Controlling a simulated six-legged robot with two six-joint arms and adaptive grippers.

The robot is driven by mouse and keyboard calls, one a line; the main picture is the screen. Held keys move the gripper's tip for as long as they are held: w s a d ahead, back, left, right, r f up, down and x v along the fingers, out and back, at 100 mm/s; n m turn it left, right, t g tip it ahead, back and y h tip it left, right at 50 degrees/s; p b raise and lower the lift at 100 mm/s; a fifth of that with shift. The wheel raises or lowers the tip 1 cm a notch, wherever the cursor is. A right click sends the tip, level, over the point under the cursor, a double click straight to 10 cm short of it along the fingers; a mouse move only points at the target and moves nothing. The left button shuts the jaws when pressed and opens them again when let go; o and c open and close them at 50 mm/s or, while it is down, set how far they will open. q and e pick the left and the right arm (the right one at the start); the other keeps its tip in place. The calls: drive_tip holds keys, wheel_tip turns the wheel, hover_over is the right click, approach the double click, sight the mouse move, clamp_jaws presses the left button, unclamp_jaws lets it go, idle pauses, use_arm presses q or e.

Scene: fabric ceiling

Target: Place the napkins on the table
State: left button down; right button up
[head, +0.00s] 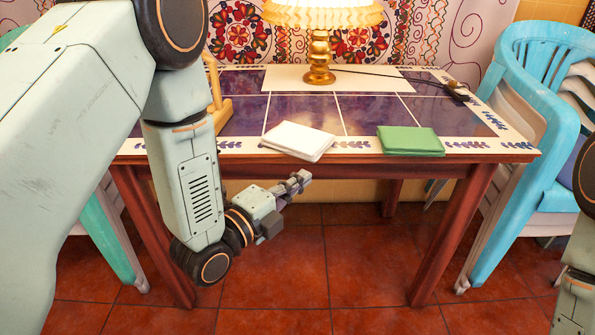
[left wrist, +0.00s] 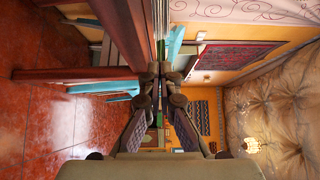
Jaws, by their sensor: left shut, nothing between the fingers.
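A white folded napkin (head: 299,140) lies on the table (head: 240,117) at its front edge, left of the middle, with one corner near or over the edge. A green folded napkin (head: 410,140) lies flat at the front edge to its right. My left gripper (head: 302,178) is shut and empty, in front of the table and just below the edge under the white napkin. In the left wrist view its fingers (left wrist: 161,75) meet beside the table edge. My right gripper is out of view; only part of that arm shows at the right edge.
A gold lamp (head: 319,58) with a cream shade stands at the back of the table, its cable running right. A wooden stand (head: 216,95) is at the left. Stacked blue and white chairs (head: 540,90) stand at the right. The tabletop between the napkins is clear.

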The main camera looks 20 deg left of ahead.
sight(299, 158)
use_arm(q)
drive_tip(key=w, duration=0.1)
drive_tip(key=w+a+b, duration=0.1)
drive_tip(key=w, duration=0.1)
drive_tip(key=shift+w+a, duration=0.15)
drive_tip(key=shift+w, duration=0.55)
drive_tip(key=shift+w+a, duration=0.3)
drive_tip(key=shift+w, duration=0.45)
drive_tip(key=shift+w+a, duration=0.3)
drive_tip(key=shift+w, duration=0.45)
drive_tip(key=shift+f, duration=0.1)
